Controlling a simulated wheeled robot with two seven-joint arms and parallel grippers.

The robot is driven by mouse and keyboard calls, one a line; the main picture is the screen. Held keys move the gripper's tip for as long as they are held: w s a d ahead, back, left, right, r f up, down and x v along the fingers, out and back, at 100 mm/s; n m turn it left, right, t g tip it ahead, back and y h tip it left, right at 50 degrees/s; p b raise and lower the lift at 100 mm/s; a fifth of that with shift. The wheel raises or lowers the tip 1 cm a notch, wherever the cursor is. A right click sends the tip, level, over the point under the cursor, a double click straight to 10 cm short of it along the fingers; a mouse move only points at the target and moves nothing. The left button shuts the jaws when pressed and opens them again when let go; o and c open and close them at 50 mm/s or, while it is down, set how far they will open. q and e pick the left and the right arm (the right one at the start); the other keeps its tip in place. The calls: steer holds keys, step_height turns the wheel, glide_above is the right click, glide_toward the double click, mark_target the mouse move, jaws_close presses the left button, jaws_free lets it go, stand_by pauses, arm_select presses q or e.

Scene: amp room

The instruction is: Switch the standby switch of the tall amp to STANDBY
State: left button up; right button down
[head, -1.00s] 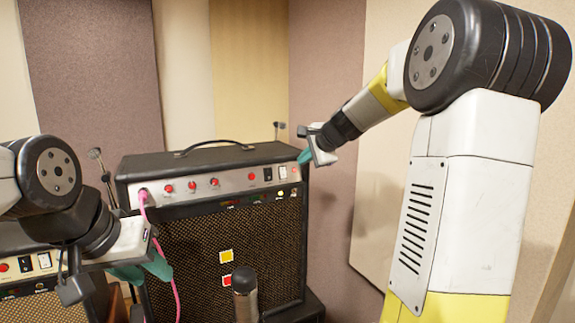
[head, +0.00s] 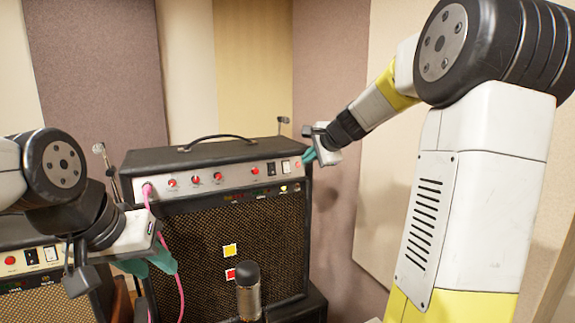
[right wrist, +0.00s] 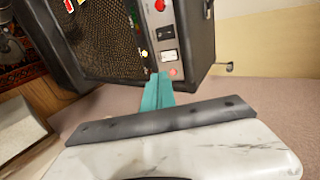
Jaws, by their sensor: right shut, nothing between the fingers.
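The tall amp (head: 230,188) stands in the middle of the head view, with a silver control panel along its top front. Towards the panel's right end are a black switch (head: 271,168) and a white switch (head: 286,166). Both show in the right wrist view, black (right wrist: 166,36) and white (right wrist: 169,56), with a red light (right wrist: 173,72) beyond the white one. Their labels are too small to read. My right gripper (head: 309,156) is shut and empty at the panel's right end; its teal fingertips (right wrist: 160,78) are close to the red light. Contact cannot be told. My left gripper (head: 150,264) hangs in front of the amp's left side.
A pink cable (head: 181,290) hangs from the panel's left end. A second amp (head: 30,275) stands at the lower left. A dark microphone (head: 248,290) stands before the tall amp's grille. Wall panels lie close behind and to the right.

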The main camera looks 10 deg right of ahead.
mark_target(286, 167)
steer(key=x, duration=0.9)
steer(key=r+x, duration=0.1)
steer(key=x, duration=0.3)
steer(key=shift+w+a+f, duration=0.15)
steer(key=shift+w+a, duration=0.1)
steer(key=shift+w, duration=0.25)
steer(key=shift+w+f, duration=0.1)
steer(key=shift+f, duration=0.05)
steer(key=shift+r, duration=0.85)
steer(key=shift+w, duration=0.1)
